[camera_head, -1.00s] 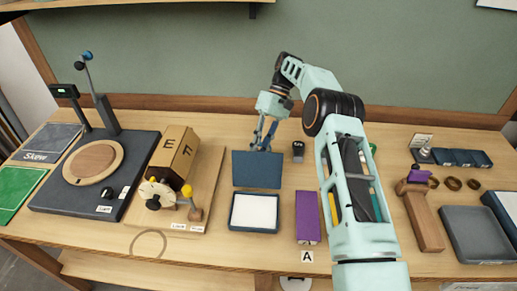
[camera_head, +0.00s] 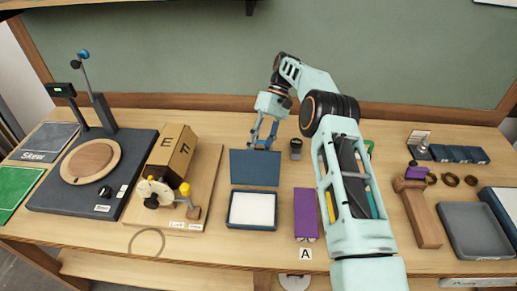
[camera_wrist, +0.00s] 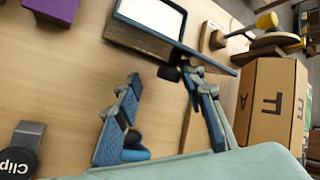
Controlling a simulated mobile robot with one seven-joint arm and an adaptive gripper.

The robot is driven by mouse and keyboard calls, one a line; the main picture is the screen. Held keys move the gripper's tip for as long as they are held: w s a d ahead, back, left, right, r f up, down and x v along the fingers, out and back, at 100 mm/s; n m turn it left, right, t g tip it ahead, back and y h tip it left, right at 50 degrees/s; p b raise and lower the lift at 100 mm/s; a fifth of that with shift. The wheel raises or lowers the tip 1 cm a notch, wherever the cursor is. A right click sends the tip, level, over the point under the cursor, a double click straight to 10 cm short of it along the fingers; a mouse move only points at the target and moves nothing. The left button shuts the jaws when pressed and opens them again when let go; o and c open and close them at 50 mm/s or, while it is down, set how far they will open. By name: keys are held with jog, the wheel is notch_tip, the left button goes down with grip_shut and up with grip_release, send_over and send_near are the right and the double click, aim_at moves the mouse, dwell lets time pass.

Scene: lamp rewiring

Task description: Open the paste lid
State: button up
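The paste box (camera_head: 232,222) is a dark blue tray with a white filling, at the middle front of the table. Its dark blue lid (camera_head: 254,168) stands open, tilted up at the box's far edge, leaving the white filling exposed. My gripper (camera_head: 263,143) is just behind the lid, pointing down. In the wrist view the gripper (camera_wrist: 162,80) has its two blue fingers spread apart with nothing held between them. The box (camera_wrist: 125,38) shows beyond the fingertips, with the lid (camera_wrist: 222,66) almost edge-on. Whether a finger touches the lid is unclear.
A cardboard box (camera_head: 172,152) on a wooden board stands left of the paste box. A purple block (camera_head: 306,212) lies to its right, also seen in the wrist view (camera_wrist: 52,8). A small dark clip holder (camera_head: 296,149) stands right of my gripper.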

jog(key=shift+a+r, duration=0.1)
jog(key=shift+r, duration=0.05)
notch_tip(320, 180, up, 10)
dwell(0.6)
dwell(0.5)
